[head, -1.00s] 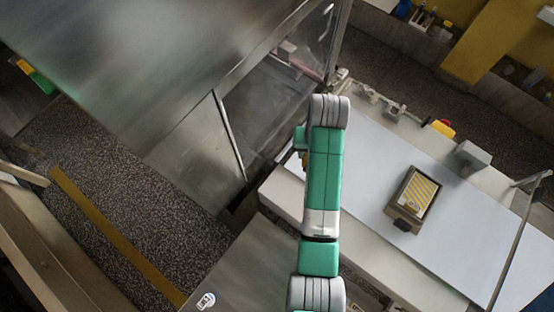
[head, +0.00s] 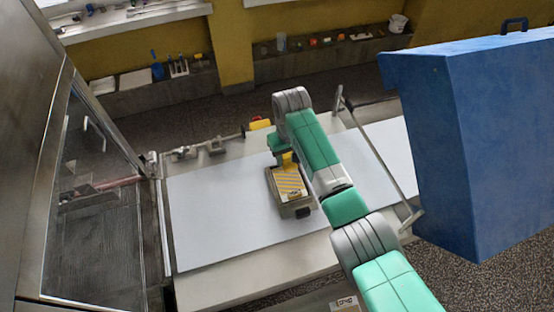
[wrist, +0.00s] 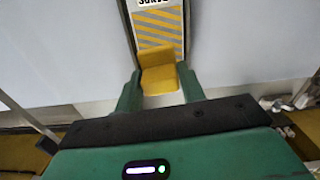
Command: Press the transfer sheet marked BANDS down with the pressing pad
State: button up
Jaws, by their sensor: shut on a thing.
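The transfer sheet (head: 289,185) has yellow and grey diagonal stripes and lies in a shallow grey tray (head: 292,210) on the white belt. In the wrist view the striped sheet (wrist: 156,28) shows a white label, cut by the top edge, that appears to read BANDS upside down. My gripper (wrist: 160,84) is shut on the yellow pressing pad (wrist: 159,76), between its two green fingers. The pad (head: 289,162) is at the far end of the tray in the head view. I cannot tell whether it touches the sheet. Its underside is hidden.
The white belt (head: 215,215) is clear left of the tray. A metal rail (head: 380,160) crosses at the right. A large blue cabinet (head: 480,150) stands further right. A glass-sided machine (head: 95,200) is at the left. A yellow-and-red part (head: 259,124) sits at the belt's far edge.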

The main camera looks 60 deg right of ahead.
aim_at(290, 170)
jog(key=shift+f+b, duration=2.85)
jog(key=shift+f, duration=0.15)
jog(key=shift+f, duration=0.5)
jog(key=shift+a+f, duration=0.1)
jog(key=shift+f, duration=0.05)
notch_tip(290, 170, up, 8)
jog(key=p, duration=0.7)
jog(key=shift+f, duration=0.4)
jog(key=shift+s+a+f, duration=0.25)
jog(key=shift+f, duration=0.75)
jog(key=shift+s+a+f, duration=0.3)
jog(key=shift+f, duration=0.65)
jog(key=shift+s+a+f, duration=0.25)
jog(key=shift+f, duration=0.75)
